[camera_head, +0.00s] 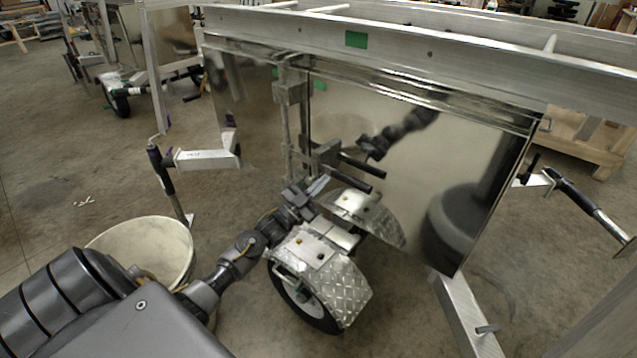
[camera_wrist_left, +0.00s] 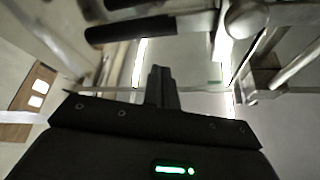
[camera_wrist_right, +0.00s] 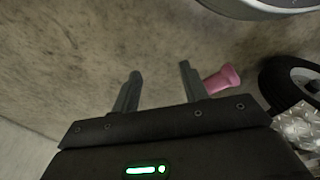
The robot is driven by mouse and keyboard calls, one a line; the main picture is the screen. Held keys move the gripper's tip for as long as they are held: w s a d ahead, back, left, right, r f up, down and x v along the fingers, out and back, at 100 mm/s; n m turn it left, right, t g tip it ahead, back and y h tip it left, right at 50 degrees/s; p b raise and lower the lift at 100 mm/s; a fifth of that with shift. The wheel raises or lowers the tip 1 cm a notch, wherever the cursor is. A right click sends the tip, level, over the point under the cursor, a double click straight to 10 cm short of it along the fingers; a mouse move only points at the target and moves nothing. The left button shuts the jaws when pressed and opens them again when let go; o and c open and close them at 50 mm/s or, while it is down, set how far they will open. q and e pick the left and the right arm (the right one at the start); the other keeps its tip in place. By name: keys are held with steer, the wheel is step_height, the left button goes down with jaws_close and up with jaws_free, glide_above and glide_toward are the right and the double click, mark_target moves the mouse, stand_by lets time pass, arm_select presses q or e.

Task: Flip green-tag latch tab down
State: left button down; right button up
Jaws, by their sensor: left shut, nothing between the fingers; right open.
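A green tag (camera_head: 356,39) is on the upper aluminium rail. Below it, a metal latch assembly (camera_head: 318,155) sits on a vertical bar at the edge of a mirror-like panel. A black grip (camera_head: 348,182) sticks out to the right; a similar bar above it may be its reflection. My left gripper (camera_head: 321,184) is shut and empty just below-left of the grip, and I cannot tell if it touches. The left wrist view shows its closed fingers (camera_wrist_left: 160,84) below a black bar (camera_wrist_left: 130,29). My right gripper (camera_wrist_right: 159,77) is open and empty above the floor.
A diamond-plate fender (camera_head: 325,280) over a wheel stands just under my left gripper. The reflective panel (camera_head: 440,170) mirrors my arm. A pink object (camera_wrist_right: 222,79) lies beyond my right fingers.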

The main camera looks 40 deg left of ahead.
arm_select(q)
steer(key=s+a+p, duration=0.1)
steer(key=s, duration=0.8)
steer(key=shift+a+f, duration=0.15)
steer(key=shift+a, duration=0.25)
arm_select(e)
steer(key=f, duration=0.1)
steer(key=s+f, duration=0.1)
steer(key=f, duration=0.1)
steer(key=shift+s+d, duration=0.1)
steer(key=shift+s, duration=0.1)
arm_select(q)
steer(key=shift+s, duration=0.1)
